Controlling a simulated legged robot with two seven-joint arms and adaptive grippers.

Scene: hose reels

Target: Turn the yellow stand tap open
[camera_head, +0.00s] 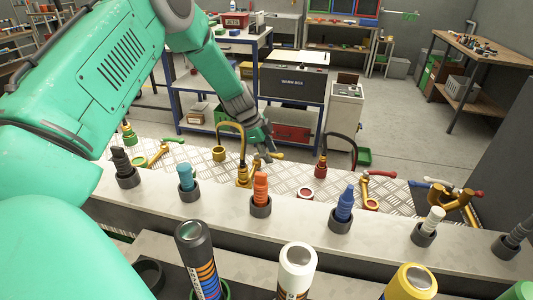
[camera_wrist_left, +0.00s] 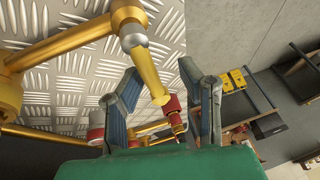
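The yellow stand tap (camera_head: 242,176) stands on the metal tread plate in the head view, with a curved spout above it. Its yellow lever (camera_head: 277,155) points right. In the left wrist view the yellow lever (camera_wrist_left: 148,72) runs from a grey joint down between my fingers. My left gripper (camera_head: 266,152) is at the lever, and in the left wrist view my left gripper (camera_wrist_left: 162,100) is open, with one finger on each side of the lever. Gaps show beside the lever; contact is unclear. A red part shows near the lever's end; whether it belongs to the lever is unclear. My right gripper is not in view.
A red stand tap (camera_head: 320,167) is to the right, and a red-handled tap (camera_head: 372,188) is beyond it. A brass tap (camera_head: 455,195) stands farther right. A green tap (camera_head: 129,134) is at left. Several coloured markers in holders, including an orange one (camera_head: 261,186), line the front ledge.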

